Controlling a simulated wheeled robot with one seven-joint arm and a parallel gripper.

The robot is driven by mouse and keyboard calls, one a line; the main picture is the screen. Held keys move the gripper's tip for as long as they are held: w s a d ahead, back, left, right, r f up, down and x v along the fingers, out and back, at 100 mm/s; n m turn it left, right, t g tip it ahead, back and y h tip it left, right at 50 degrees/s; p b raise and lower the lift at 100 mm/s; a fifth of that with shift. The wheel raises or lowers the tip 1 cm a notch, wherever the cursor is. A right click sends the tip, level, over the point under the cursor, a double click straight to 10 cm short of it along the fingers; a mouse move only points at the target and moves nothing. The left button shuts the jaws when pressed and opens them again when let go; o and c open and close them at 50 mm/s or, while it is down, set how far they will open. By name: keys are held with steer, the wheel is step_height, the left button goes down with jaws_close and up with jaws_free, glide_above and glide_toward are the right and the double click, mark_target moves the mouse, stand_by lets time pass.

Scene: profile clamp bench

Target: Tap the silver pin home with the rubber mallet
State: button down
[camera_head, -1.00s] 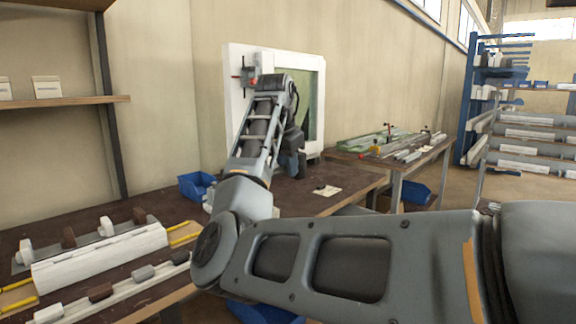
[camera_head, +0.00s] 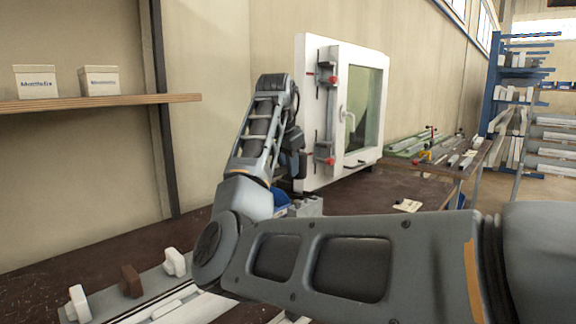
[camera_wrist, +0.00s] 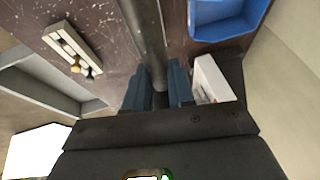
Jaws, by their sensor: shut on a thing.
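My gripper (camera_wrist: 160,88) is shut on a dark grey round shaft (camera_wrist: 149,30), which passes between the two blue-grey fingers in the wrist view. It looks like the mallet's handle, but no mallet head can be made out. In the head view my gripper hangs below the raised wrist, in front of the white-framed panel, and what it holds cannot be told there. I cannot pick out the silver pin. The white-framed panel (camera_head: 311,60) stands upright on the bench, with red-tipped fittings (camera_head: 329,160) on its left side.
The dark bench top (camera_head: 365,195) has a blue bin (camera_head: 280,198), also in the wrist view (camera_wrist: 228,22), near my gripper. A white block (camera_wrist: 212,78) lies beside the fingers. A clamp rail (camera_head: 110,300) lies front left. A shelf (camera_head: 100,106) holds two boxes. Profiles lie on the far table.

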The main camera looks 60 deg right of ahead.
steer(key=shift+w+f, duration=0.2)
step_height(320, 180, down, 4)
steer(key=b, duration=0.4)
steer(key=shift+r, duration=0.25)
steer(key=shift+a+r+p, duration=0.1)
steer(key=shift+p, duration=0.2)
stand_by(0.3)
stand_by(0.3)
steer(key=shift+f, duration=1.8)
steer(key=shift+r, duration=0.1)
step_height(320, 180, up, 4)
steer(key=p, duration=0.4)
